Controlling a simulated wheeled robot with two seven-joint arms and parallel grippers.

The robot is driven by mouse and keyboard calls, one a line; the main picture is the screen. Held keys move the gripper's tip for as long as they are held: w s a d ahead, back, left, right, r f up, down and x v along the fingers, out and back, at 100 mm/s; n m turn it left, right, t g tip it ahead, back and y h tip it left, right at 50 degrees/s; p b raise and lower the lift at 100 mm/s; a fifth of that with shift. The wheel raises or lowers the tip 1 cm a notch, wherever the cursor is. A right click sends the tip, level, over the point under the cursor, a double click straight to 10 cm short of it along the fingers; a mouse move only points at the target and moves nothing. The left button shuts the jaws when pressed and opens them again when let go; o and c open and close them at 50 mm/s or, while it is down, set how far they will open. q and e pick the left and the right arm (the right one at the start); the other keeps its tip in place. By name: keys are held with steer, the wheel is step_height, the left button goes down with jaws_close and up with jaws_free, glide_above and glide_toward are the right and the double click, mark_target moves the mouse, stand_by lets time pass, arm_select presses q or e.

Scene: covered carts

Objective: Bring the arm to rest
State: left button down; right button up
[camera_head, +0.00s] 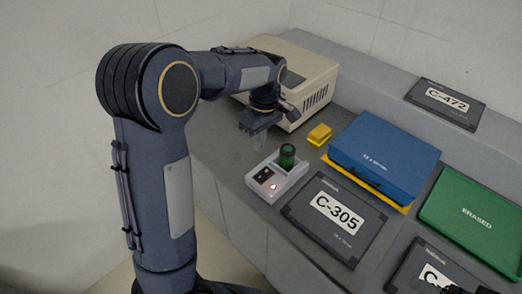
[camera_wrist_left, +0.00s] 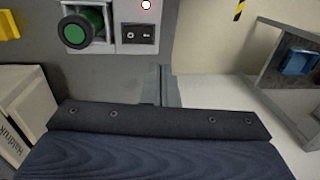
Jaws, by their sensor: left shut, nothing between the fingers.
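My left arm comes in from the left in the head view and bends over the counter. My left gripper (camera_head: 262,141) is shut and empty, pointing down beside the white switch box. In the left wrist view its closed fingers (camera_wrist_left: 162,85) show above the dark gripper body. The switch box (camera_head: 290,183) carries a green knob (camera_head: 287,156), a black rocker switch and a lit lamp. The knob (camera_wrist_left: 86,27) and the box (camera_wrist_left: 137,12) also show at the top of the wrist view, apart from the fingers. My right gripper cannot be made out.
A beige machine (camera_head: 303,80) stands behind my left gripper. A yellow block (camera_head: 319,134), a blue case (camera_head: 385,155), a green case (camera_head: 475,215) and a dark C-305 case (camera_head: 335,250) lie to the right. A C-472 case (camera_head: 445,103) lies on the rear ledge.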

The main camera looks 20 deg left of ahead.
arm_select(q)
steer(key=shift+a+r, duration=0.1)
steer(key=shift+r, duration=0.15)
stand_by(0.3)
steer(key=s+d+r+m+t+h, duration=0.1)
steer(key=s+m, duration=0.3)
steer(key=s, duration=0.4)
steer(key=s+d+r+m+t+h, duration=0.1)
steer(key=s+m+t, duration=0.2)
steer(key=s, duration=0.5)
steer(key=s+d+r+m+t+h, duration=0.1)
steer(key=s+m+t+h, duration=0.1)
steer(key=s+m, duration=0.3)
steer(key=s+t, duration=0.1)
steer(key=s, duration=0.1)
steer(key=shift+s+d+r+m, duration=0.25)
steer(key=shift+s+m, duration=0.05)
steer(key=shift+s, duration=0.1)
